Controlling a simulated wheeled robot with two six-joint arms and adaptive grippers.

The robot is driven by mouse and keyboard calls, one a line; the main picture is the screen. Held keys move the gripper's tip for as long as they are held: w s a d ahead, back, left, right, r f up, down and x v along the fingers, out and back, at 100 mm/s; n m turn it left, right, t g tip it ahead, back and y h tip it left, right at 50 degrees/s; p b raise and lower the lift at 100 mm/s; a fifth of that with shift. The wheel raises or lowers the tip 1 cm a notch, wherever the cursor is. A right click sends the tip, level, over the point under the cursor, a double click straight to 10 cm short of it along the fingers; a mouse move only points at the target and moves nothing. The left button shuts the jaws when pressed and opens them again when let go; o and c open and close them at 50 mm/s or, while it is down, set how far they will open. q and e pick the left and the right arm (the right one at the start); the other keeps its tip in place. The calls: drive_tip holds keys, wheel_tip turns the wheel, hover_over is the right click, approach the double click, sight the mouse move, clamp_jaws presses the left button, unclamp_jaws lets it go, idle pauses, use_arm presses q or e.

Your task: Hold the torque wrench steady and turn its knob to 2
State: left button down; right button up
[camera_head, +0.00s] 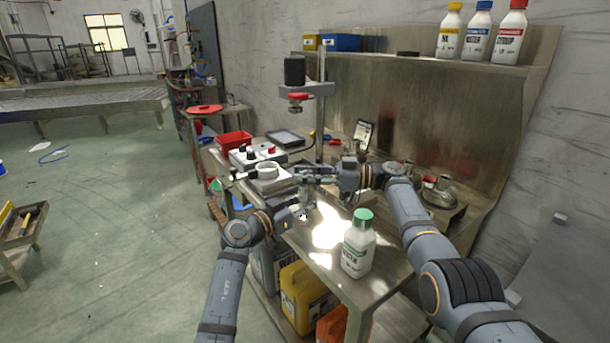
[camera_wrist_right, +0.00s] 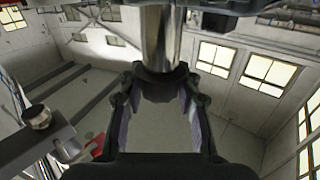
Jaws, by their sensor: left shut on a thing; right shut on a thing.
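The torque wrench shows in the right wrist view as a polished metal cylinder (camera_wrist_right: 160,38) between the fingertips of my right gripper (camera_wrist_right: 158,82). In the head view my right gripper (camera_head: 322,172) reaches left over the bench and is shut on the wrench. My left gripper (camera_head: 298,213) is lower, near the bench's front edge, and is also shut, apparently on the wrench's lower part. The grippers hide most of the wrench. The knob's scale and setting cannot be read.
A white bottle with a green cap (camera_head: 358,245) stands near the bench's front corner. A control box with knobs (camera_head: 255,158) and a red bin (camera_head: 234,141) lie behind the grippers. A press stand (camera_head: 321,115) rises behind them. Several bottles stand on the shelf (camera_head: 400,62).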

drive_tip(key=shift+w+f+m+t, duration=0.15)
drive_tip(key=shift+m+t, duration=0.15)
drive_tip(key=shift+t, duration=0.2)
drive_tip(key=shift+c, duration=0.3)
drive_tip(key=shift+m+t, duration=0.4)
drive_tip(key=shift+t, duration=0.2)
drive_tip(key=o, duration=1.2)
drive_tip(key=d, duration=0.4)
drive_tip(key=s+d, duration=0.1)
drive_tip(key=d, duration=0.3)
drive_tip(key=s+d, duration=0.1)
drive_tip(key=d, duration=0.3)
drive_tip(key=shift+s, duration=0.25)
drive_tip(key=shift+a, duration=0.1)
